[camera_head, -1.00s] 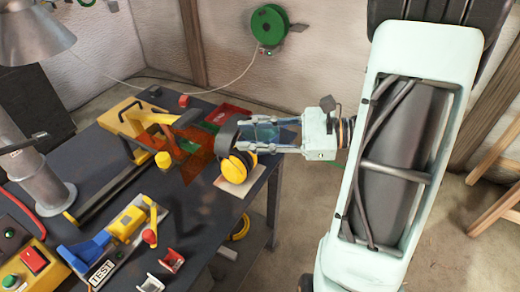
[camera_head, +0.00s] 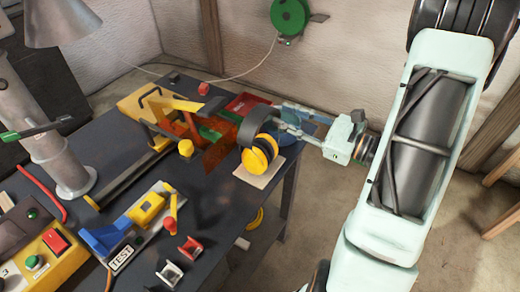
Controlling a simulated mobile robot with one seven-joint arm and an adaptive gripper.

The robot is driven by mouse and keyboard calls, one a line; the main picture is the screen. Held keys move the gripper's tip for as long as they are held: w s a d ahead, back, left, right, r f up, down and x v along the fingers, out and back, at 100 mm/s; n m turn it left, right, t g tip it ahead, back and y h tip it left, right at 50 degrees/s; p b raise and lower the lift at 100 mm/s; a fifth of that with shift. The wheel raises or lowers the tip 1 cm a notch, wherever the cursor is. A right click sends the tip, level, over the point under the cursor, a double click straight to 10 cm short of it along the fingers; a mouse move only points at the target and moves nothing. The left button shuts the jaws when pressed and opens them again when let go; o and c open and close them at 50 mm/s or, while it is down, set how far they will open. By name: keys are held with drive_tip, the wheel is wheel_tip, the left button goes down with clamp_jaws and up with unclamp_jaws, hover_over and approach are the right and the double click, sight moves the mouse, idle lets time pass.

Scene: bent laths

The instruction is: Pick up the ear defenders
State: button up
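The ear defenders (camera_head: 258,152) have yellow cups and a dark headband (camera_head: 255,123). They stand on a pale square pad (camera_head: 258,174) near the right edge of the dark workbench, headband up. My gripper (camera_head: 278,114) comes in from the right, with its two long pale fingers spread apart. Its fingertips are close to the right side of the headband. I cannot tell whether a fingertip touches it. The far side of the headband and the fingertips are partly hidden.
A translucent orange screen (camera_head: 219,148) and a yellow-and-black tool (camera_head: 150,110) stand left of the ear defenders. A red tray (camera_head: 245,103) lies behind. A test board (camera_head: 130,232) and small red and white holders are nearer. The bench (camera_head: 215,195) is clear just left of the pad.

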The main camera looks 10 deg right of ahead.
sight(273, 114)
drive_tip(key=x, duration=0.4)
drive_tip(key=shift+w+a+f, duration=0.1)
drive_tip(key=shift+w+a, duration=0.1)
drive_tip(key=shift+w, duration=0.1)
drive_tip(key=shift+c, duration=0.2)
clamp_jaws()
